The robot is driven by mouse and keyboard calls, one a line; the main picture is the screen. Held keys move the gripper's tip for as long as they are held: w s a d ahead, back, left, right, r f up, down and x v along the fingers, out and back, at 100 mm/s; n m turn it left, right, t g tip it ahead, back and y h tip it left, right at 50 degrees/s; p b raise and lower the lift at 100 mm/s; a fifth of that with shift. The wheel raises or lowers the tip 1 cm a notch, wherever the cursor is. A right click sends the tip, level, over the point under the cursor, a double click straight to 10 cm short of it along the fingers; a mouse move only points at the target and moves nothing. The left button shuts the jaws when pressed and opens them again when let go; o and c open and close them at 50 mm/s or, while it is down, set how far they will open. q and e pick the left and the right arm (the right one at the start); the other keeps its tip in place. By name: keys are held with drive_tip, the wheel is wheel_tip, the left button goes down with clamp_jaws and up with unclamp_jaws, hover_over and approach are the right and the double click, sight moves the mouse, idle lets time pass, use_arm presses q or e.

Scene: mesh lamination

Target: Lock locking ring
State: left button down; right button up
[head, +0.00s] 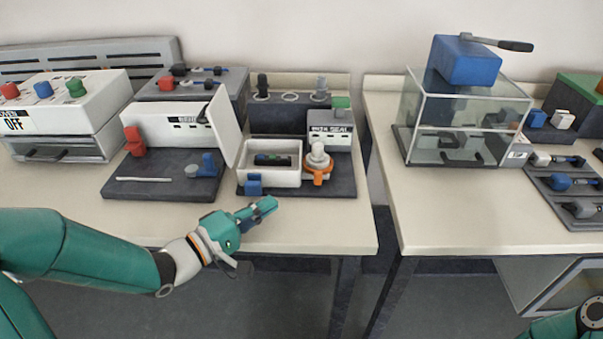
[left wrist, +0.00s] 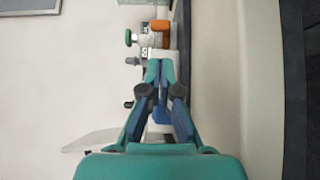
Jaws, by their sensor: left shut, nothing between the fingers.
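The orange locking ring (head: 318,173) sits around the base of a white knobbed piece (head: 318,154) on the right of a dark base plate (head: 290,188). In the left wrist view the orange ring (left wrist: 160,26) shows beyond the fingertips, near the top. My left gripper (head: 268,204) is shut and empty, in front of the plate's front edge, left of the ring and apart from it. It also shows in the left wrist view (left wrist: 160,66). My right gripper is out of view; only part of my right arm shows at the bottom right corner of the head view.
A white open box (head: 270,176) with a blue clamp (head: 254,184) stands left of the ring. A labelled grey block with a green button (head: 341,102) stands behind it. The table front is clear. A gap separates the right table, which holds a glass case (head: 455,135).

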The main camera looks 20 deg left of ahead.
sight(318, 175)
use_arm(q)
drive_tip(key=shift+a, duration=0.15)
drive_tip(key=shift+w, duration=0.1)
drive_tip(key=x, duration=0.9)
drive_tip(key=shift+w+d, duration=0.2)
drive_tip(key=shift+w, duration=0.1)
drive_tip(key=shift+d, duration=0.15)
